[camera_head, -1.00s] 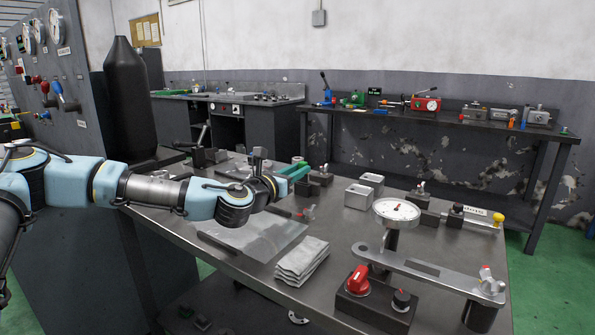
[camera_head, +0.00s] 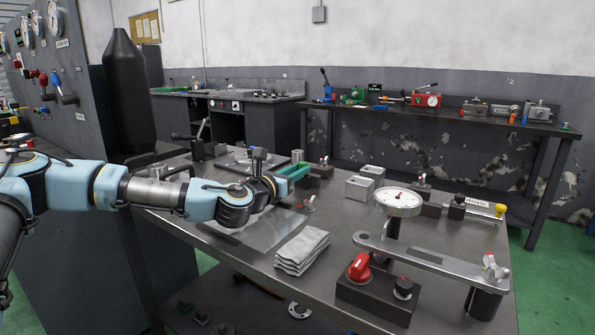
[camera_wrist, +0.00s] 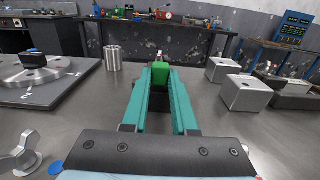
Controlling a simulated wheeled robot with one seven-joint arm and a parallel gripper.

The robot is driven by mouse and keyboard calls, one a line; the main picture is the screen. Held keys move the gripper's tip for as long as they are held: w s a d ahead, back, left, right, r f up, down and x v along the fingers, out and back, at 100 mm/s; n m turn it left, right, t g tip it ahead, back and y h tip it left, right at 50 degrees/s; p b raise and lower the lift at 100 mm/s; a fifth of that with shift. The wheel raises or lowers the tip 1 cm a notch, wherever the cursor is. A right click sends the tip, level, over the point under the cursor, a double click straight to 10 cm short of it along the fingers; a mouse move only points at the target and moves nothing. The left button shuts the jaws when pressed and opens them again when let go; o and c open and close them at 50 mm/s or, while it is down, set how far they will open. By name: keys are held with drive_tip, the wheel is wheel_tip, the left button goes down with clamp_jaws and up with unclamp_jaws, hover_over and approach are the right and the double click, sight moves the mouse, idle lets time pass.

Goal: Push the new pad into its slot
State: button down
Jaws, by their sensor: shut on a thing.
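My gripper (camera_wrist: 161,75) has long teal fingers. They are shut on a small green block, which looks like the pad (camera_wrist: 161,72), between the fingertips. In the head view my gripper (camera_head: 292,171) is above the bench, just left of a dark block with a small toggle clamp (camera_head: 324,163). In the wrist view the clamp's tip (camera_wrist: 159,55) shows right behind the green block. Whether the two touch, I cannot tell. I cannot make out the slot; the fingertips and the green block may hide it.
A metal disc with a black knob (camera_wrist: 33,66) lies on a dark plate at left, with a ribbed cylinder (camera_wrist: 114,58) beside it. Metal blocks (camera_wrist: 245,93) stand at right. A folded cloth (camera_head: 302,250) and a dial gauge (camera_head: 398,202) are nearer.

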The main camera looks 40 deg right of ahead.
drive_tip(key=shift+f+b, duration=0.35)
drive_tip(key=shift+f, duration=0.3)
drive_tip(key=c, duration=0.6)
unclamp_jaws()
drive_tip(key=shift+s+f, duration=0.1)
drive_tip(key=b+v, duration=0.1)
drive_tip(key=v, duration=0.9)
drive_tip(key=shift+a+r, duration=0.35)
drive_tip(key=shift+a, duration=0.05)
